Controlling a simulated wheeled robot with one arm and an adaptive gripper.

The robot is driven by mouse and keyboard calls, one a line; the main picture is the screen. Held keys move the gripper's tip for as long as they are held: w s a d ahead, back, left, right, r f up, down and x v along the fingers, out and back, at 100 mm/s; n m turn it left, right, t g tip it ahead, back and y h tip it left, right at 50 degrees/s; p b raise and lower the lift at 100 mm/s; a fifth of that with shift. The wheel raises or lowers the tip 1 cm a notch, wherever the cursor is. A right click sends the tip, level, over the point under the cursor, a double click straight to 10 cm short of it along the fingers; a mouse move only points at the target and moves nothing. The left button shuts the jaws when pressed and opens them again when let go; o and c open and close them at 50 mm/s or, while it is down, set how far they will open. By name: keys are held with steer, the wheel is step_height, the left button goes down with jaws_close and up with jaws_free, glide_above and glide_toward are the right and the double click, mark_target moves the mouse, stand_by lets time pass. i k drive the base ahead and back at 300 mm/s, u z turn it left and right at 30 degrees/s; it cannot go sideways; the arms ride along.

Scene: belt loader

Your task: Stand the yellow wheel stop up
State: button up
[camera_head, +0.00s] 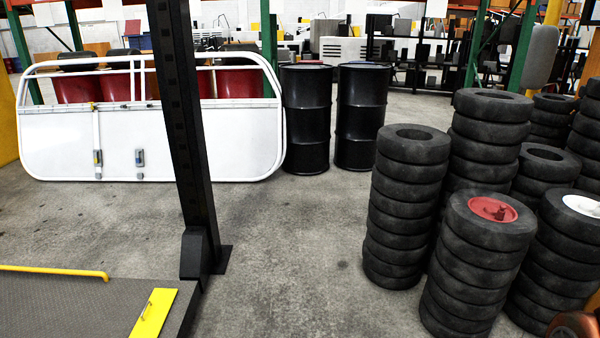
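The yellow wheel stop (150,316) appears to be the flat yellow plate at the lower left. It lies flat at the right end of a dark grey ramp or platform (75,300), with a small handle on its top. Its near end is cut off by the bottom edge of the picture. My gripper is not in view.
A yellow bar (50,270) runs along the platform's far side. A black post (185,130) stands just beyond the plate. Tyre stacks (405,200) fill the right. Black drums (307,115) and a white panel (60,145) stand behind. The concrete floor (285,255) between is clear.

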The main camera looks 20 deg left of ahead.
mark_target(152, 317)
steer(key=u, duration=0.2)
steer(key=i, duration=1.45)
steer(key=u, duration=1.4)
steer(key=i, duration=0.85)
steer(key=u, duration=1.45)
steer(key=i, duration=1.55)
steer(key=u, duration=0.2)
